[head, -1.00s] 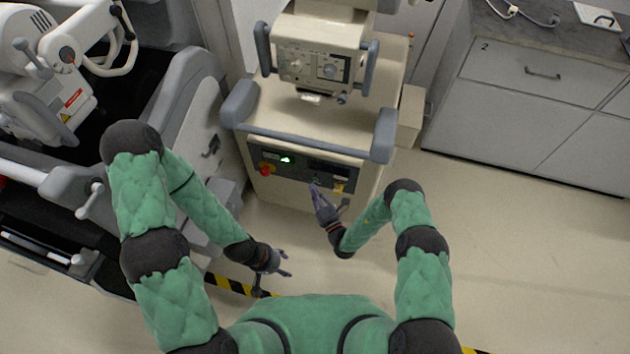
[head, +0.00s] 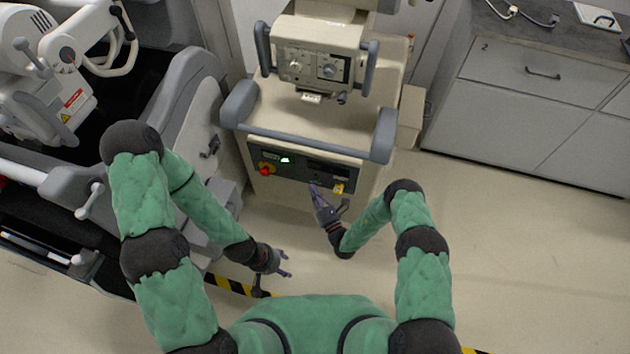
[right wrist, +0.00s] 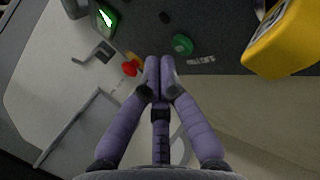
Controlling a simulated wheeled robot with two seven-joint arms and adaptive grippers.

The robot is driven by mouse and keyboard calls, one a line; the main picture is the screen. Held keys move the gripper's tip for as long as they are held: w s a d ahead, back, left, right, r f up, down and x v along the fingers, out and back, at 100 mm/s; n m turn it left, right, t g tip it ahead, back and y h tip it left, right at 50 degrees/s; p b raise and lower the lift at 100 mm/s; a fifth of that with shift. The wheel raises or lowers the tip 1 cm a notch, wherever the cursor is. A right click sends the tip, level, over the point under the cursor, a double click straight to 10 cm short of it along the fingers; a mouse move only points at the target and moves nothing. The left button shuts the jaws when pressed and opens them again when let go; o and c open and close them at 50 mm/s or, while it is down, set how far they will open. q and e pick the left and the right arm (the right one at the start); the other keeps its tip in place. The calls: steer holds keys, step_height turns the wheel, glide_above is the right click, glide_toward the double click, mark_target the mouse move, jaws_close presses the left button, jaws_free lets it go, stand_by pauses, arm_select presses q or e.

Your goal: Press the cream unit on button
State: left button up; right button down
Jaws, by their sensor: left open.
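The cream unit (head: 300,120) stands in the upper middle of the head view, with a dark control panel (head: 300,172) low on its front. In the right wrist view a round green button (right wrist: 181,43) sits on the dark panel, just beyond and to the right of my fingertips. My right gripper (right wrist: 159,62) is shut and empty, its fingertips together. In the head view my right gripper (head: 313,186) is at the panel's lower edge; I cannot tell whether it touches. My left gripper (head: 286,264) is open and empty, lower and apart from the unit.
The panel also has a red knob (head: 265,169) on yellow, a lit green switch (head: 285,159) and a yellow part (head: 339,188) near my right gripper. Grey handles (head: 382,135) stick out above the panel. A grey machine (head: 190,100) stands left. Floor at right is clear.

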steer(key=shift+w, duration=0.1)
steer(key=shift+w+d, duration=0.1)
steer(key=shift+w, duration=0.2)
steer(key=shift+w+d, duration=0.15)
steer(key=shift+w, duration=0.3)
stand_by(0.8)
steer(key=shift+s, duration=0.1)
steer(key=shift+s+a, duration=0.25)
steer(key=shift+s, duration=0.5)
steer(key=shift+s, duration=0.1)
steer(key=s, duration=0.1)
steer(key=s+a+p, duration=0.1)
steer(key=s, duration=0.2)
steer(key=shift+s+a+p, duration=0.25)
steer(key=shift+s+p, duration=0.05)
steer(key=shift+p, duration=0.05)
steer(key=shift+a, duration=0.1)
stand_by(0.8)
